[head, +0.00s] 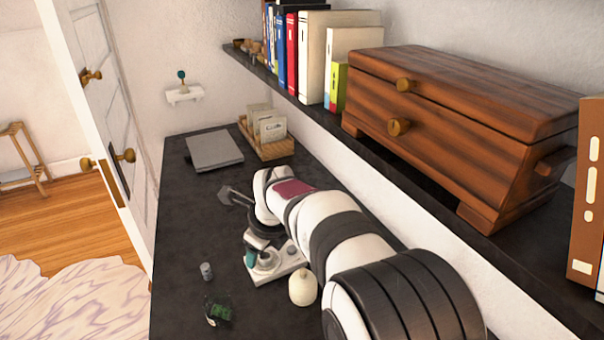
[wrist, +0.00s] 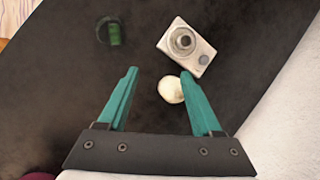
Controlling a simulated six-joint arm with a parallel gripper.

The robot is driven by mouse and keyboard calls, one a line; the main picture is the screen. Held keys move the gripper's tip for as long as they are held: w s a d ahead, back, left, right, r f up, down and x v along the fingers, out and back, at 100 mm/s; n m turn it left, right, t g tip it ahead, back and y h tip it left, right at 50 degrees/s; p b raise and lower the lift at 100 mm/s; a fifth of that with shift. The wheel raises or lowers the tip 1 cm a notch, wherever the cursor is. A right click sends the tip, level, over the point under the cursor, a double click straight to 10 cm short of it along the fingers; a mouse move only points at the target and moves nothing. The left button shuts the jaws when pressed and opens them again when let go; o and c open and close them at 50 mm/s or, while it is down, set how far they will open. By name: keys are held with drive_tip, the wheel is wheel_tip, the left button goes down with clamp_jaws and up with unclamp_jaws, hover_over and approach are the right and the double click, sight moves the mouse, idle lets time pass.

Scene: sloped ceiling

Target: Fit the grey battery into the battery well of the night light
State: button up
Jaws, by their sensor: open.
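The grey battery (head: 206,271) is a small cylinder that looks upright on the dark desk, left of my gripper in the head view. It is outside the wrist view. The night light appears to be the white box (head: 290,267) with a round, dark-centred fitting. It lies on the desk beyond my fingertips in the wrist view (wrist: 203,58); I cannot make out the well's inside. My gripper (wrist: 160,73) is open with nothing between its teal fingers. In the head view my gripper (head: 250,258) hides part of the box.
A cream rounded object (head: 303,288) stands beside the box and shows in the wrist view (wrist: 171,90). A green-and-black item (head: 217,311) lies near the front. A grey flat case (head: 214,151) and wooden card tray (head: 268,150) are farther back. A shelf overhangs the right side.

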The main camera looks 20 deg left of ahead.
sight(206, 267)
drive_tip(key=a+f+m+y, duration=0.1)
drive_tip(key=a+f+m, duration=0.4)
drive_tip(key=a, duration=0.8)
drive_tip(key=x, duration=1.6)
drive_tip(key=shift+s+a+r, duration=0.1)
drive_tip(key=shift+s+a, duration=0.1)
drive_tip(key=shift+a, duration=0.1)
clamp_jaws()
